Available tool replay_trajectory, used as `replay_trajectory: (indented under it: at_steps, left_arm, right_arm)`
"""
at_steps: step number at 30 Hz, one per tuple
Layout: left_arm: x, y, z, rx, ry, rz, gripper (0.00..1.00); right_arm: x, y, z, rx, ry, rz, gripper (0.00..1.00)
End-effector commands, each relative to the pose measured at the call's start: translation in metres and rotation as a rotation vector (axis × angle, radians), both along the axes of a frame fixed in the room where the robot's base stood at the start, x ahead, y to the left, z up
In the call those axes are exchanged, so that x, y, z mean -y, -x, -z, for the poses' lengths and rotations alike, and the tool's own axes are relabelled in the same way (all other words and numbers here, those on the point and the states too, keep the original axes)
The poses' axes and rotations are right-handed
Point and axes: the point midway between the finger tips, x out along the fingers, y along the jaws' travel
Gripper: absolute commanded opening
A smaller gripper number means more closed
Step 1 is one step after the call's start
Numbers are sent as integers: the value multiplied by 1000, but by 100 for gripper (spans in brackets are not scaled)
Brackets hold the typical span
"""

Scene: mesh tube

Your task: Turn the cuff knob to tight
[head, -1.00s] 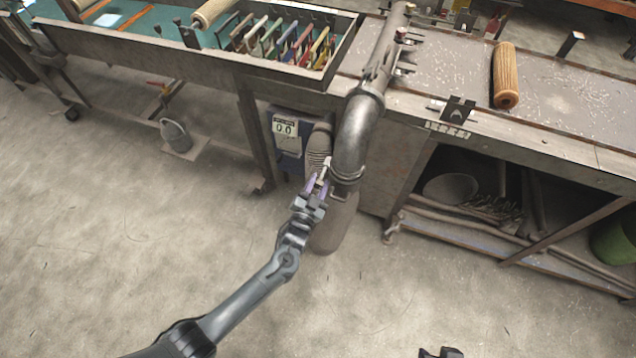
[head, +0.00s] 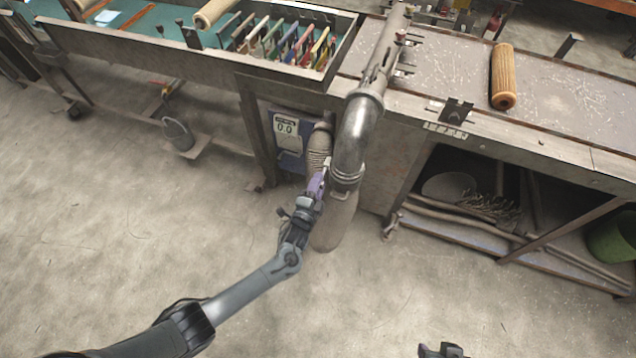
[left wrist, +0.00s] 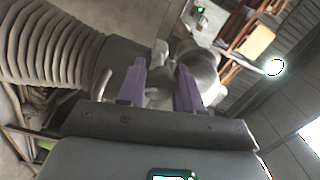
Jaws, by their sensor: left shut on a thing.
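The cuff (head: 347,174) is a ringed metal collar at the lower end of the bent metal pipe (head: 357,130), above a hanging grey sleeve (head: 336,222). My left gripper (head: 321,180), with purple fingers, is at the left side of the cuff. It is shut on a small light thing at the cuff, which I take to be the cuff knob (left wrist: 158,94); it shows between the purple fingers in the left wrist view. The fingers mostly hide it in the head view. My right gripper (head: 440,350) shows only in part at the bottom edge; its fingertips are not clear.
A blue box with a display reading 0.0 (head: 287,128) stands left of the pipe, beside a ribbed hose (head: 319,148). Floor in front is clear.

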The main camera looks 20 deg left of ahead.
Motion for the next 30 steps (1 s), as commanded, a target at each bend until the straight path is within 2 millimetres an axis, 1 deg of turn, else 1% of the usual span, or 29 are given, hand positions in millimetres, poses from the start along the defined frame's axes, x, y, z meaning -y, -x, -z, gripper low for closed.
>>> replay_trajectory:
  at_steps: [6, 12, 19, 30]
  left_arm:
    - [-1, 0, 0, -4, -145, -1, 4]
    - [-1, 0, -1, -3, -227, -1, 4]
    - [0, 0, -1, -3, -266, -1, 4]
    - [0, 0, 0, -3, -269, -1, 4]
  right_arm:
    - [-1, 0, -4, 0, -2, 1, 43]
    - [-1, 0, -6, 0, -2, 1, 43]
    - [0, 0, -7, 0, 1, -1, 43]
    - [2, 0, -7, 0, 8, -5, 43]
